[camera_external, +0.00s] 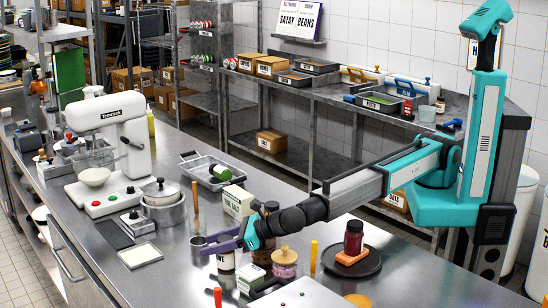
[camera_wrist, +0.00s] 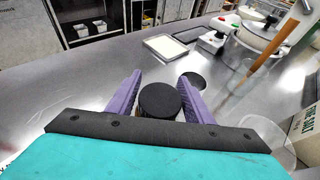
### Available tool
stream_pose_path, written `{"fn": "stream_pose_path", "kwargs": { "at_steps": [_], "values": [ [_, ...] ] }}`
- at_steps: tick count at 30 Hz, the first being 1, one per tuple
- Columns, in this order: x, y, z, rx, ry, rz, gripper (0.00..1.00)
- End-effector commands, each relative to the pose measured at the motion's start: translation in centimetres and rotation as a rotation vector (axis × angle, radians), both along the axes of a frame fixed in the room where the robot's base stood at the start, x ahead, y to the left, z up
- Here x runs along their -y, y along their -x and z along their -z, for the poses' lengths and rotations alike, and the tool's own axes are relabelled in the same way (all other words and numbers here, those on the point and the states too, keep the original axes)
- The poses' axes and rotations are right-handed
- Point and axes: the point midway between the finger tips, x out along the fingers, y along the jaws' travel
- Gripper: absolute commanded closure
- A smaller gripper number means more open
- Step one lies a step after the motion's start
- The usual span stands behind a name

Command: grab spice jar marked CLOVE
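My gripper (camera_external: 206,244) has purple fingers and reaches low over the steel counter in the external view. A small jar with a pale label (camera_external: 226,262) stands at the fingers there, its top partly hidden by them; I cannot read its label. In the wrist view a jar with a round black lid (camera_wrist: 160,102) sits between the spread fingers of my gripper (camera_wrist: 160,76). Narrow gaps seem to remain at both sides of the lid. A dark jar (camera_external: 262,251) and a pink jar with a tan lid (camera_external: 285,262) stand to the right. No CLOVE marking is readable.
A fine salt box (camera_external: 238,203) stands behind the fingers. A metal pot (camera_external: 166,213) and a white mixer (camera_external: 115,140) are left.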

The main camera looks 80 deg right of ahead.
Motion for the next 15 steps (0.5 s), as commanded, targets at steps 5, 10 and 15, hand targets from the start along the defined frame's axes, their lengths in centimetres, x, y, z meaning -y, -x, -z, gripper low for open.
{"fn": "stream_pose_path", "kwargs": {
  "at_steps": [5, 10, 15],
  "values": [
    [0.0, 0.01, -0.01, 0.0, 0.0, 0.0, 0.84],
    [-0.01, -0.01, -0.08, 0.001, 0.0, 0.0, 0.92],
    [-0.01, -0.01, -0.18, 0.001, 0.0, 0.0, 0.92]
  ]
}}
